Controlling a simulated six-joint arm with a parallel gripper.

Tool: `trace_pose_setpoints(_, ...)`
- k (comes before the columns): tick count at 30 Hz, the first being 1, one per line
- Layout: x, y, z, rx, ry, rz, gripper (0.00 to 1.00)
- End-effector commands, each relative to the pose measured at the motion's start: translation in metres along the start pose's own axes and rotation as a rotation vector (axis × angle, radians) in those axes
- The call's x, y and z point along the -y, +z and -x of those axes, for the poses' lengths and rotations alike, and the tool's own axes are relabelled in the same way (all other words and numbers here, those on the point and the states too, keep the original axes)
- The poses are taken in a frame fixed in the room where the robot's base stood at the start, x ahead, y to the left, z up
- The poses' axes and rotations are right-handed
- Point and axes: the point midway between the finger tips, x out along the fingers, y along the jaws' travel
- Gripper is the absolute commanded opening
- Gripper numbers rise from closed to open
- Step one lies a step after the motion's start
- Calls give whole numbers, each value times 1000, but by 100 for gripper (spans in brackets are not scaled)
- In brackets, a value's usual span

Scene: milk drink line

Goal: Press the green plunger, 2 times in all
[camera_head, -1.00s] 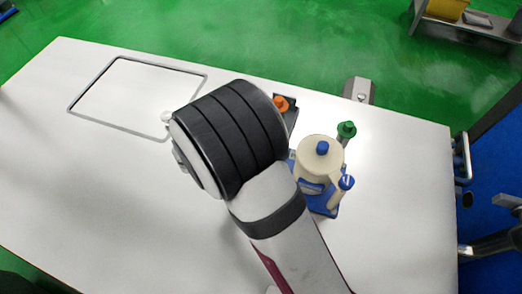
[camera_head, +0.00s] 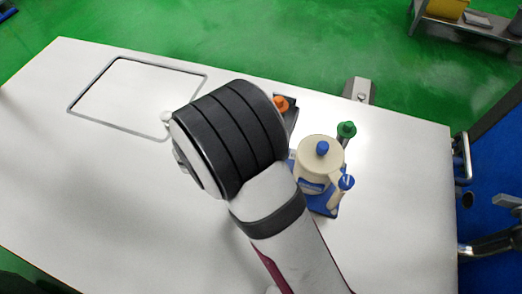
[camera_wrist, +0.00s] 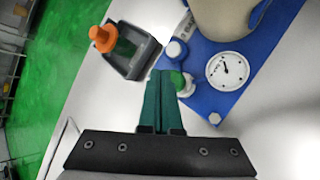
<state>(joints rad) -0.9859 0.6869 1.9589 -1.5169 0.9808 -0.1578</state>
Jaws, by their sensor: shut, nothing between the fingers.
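I cannot tell whether the fingertips touch the cap. In the head view my gripper is hidden behind my wrist.
A cream vessel (camera_head: 316,163) with blue caps stands on the blue base (camera_wrist: 205,98), which carries a round white gauge (camera_wrist: 228,70). An orange knob (camera_wrist: 103,38) sits on a dark box (camera_wrist: 133,52). The white table (camera_head: 400,200) is clear on the right.

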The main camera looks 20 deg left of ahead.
Motion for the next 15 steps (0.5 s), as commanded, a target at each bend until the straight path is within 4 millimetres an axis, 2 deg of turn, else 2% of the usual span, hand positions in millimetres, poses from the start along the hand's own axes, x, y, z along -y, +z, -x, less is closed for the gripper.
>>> trace_pose_setpoints(15,4,-4,-6,-1,0,1,0)
